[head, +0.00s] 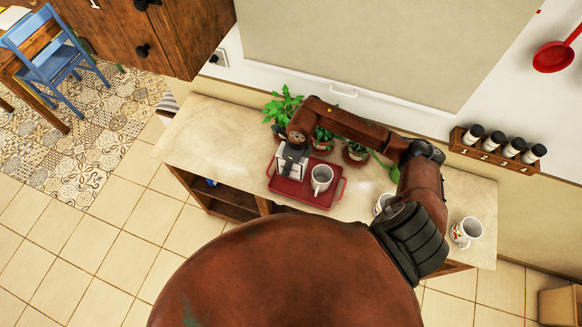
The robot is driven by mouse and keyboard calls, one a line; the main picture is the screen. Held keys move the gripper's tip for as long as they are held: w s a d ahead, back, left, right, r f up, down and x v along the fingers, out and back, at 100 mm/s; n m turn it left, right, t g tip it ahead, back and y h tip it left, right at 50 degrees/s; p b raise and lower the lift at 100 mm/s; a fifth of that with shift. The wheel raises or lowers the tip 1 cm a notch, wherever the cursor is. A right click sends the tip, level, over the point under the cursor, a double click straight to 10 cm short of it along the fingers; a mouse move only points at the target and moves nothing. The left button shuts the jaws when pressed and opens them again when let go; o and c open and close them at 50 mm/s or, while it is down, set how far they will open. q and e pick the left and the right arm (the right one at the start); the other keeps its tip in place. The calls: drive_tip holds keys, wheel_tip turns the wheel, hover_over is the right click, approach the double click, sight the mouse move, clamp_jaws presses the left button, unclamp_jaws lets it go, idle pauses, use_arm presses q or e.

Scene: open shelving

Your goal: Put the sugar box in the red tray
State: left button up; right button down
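The red tray (327,205) lies on the pale top of the low shelf unit. A white box-shaped thing, perhaps the sugar box (291,171), is at the tray's left end; its label is too small to read. My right gripper (290,161) comes down over this box from above and hides part of it. I cannot tell whether its fingers press on the box, or whether the box rests on the tray. A white mug (321,178) stands in the tray, right of the box. My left gripper is not in view.
Potted plants (284,104) stand behind the tray, under my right arm. A patterned mug (465,232) is at the counter's right end, and another mug (384,203) is partly hidden by my arm. The counter's left part (205,135) is clear. Spice jars (495,142) sit on a wall rack.

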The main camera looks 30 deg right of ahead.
drive_tip(key=f+p, duration=0.1)
drive_tip(key=f, duration=0.2)
drive_tip(key=shift+d, duration=0.2)
drive_tip(key=shift+w+d+f, duration=0.1)
drive_tip(key=shift+f, duration=0.2)
drive_tip(key=c, duration=1.1)
unclamp_jaws()
drive_tip(key=shift+f, duration=0.15)
drive_tip(key=shift+r, duration=0.2)
wheel_tip(320, 180, up, 12)
drive_tip(key=s+d+b, duration=0.1)
drive_tip(key=b, duration=0.1)
drive_tip(key=shift+s+f, duration=0.15)
drive_tip(key=shift+s, duration=0.1)
